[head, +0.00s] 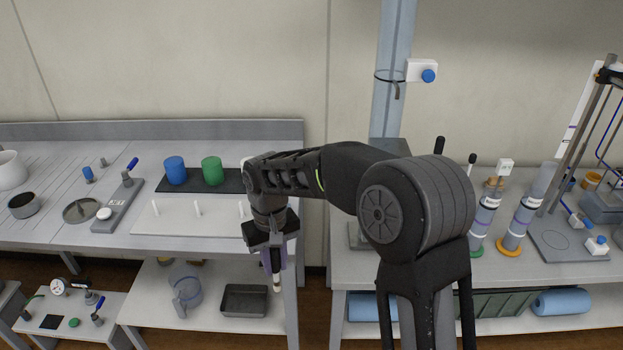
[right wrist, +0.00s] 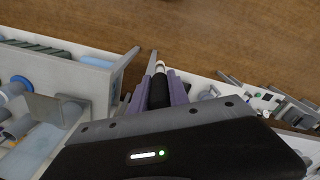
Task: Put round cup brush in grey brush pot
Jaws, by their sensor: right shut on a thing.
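My right gripper (head: 272,250) points down in front of the left bench's right end, with its fingers shut on a thin dark thing with a pale tip, likely the round cup brush (head: 277,283). In the right wrist view the brush (right wrist: 159,84) stands between the purple fingers of the gripper (right wrist: 162,88), its pale end beyond them. I cannot make out a grey brush pot; my right arm covers the right end of the black mat (head: 193,186). A blue pot (head: 175,170) and a green pot (head: 212,171) stand on that mat. My left gripper is not in view.
A white board with pegs (head: 170,222) lies in front of the mat. A lower shelf holds a clear jug (head: 187,293) and a dark tray (head: 244,300). A gap separates the left bench from the right bench, which carries tall cylinders (head: 483,222) and a stand (head: 570,243).

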